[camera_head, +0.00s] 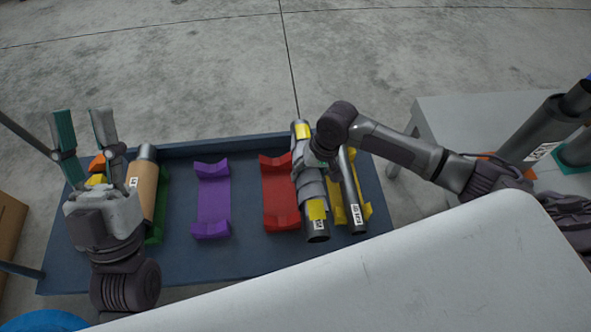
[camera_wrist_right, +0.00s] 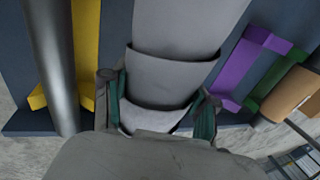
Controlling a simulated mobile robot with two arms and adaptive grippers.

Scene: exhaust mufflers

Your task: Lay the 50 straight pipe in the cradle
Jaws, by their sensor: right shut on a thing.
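My right gripper (camera_head: 316,165) is shut around the middle of a thick grey pipe with yellow bands and a white label (camera_head: 318,224). The pipe's label is too small to read. It lies lengthwise between the red cradle (camera_head: 280,205) and the yellow cradle (camera_head: 364,210), overlapping the red one's right side; whether it touches is unclear. In the right wrist view, the pipe (camera_wrist_right: 170,75) fills the gap between my fingers (camera_wrist_right: 158,112). A slim grey pipe (camera_head: 352,190) lies in the yellow cradle. My left gripper (camera_head: 85,135) is open and empty, raised at the left.
The blue-grey tray (camera_head: 185,265) also holds an empty purple cradle (camera_head: 213,205) and a green cradle (camera_head: 158,225) bearing a tan-wrapped cylinder (camera_head: 142,185). A grey table (camera_head: 450,115) at the right carries a large dark cylinder (camera_head: 545,125). A white surface (camera_head: 400,285) fills the foreground.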

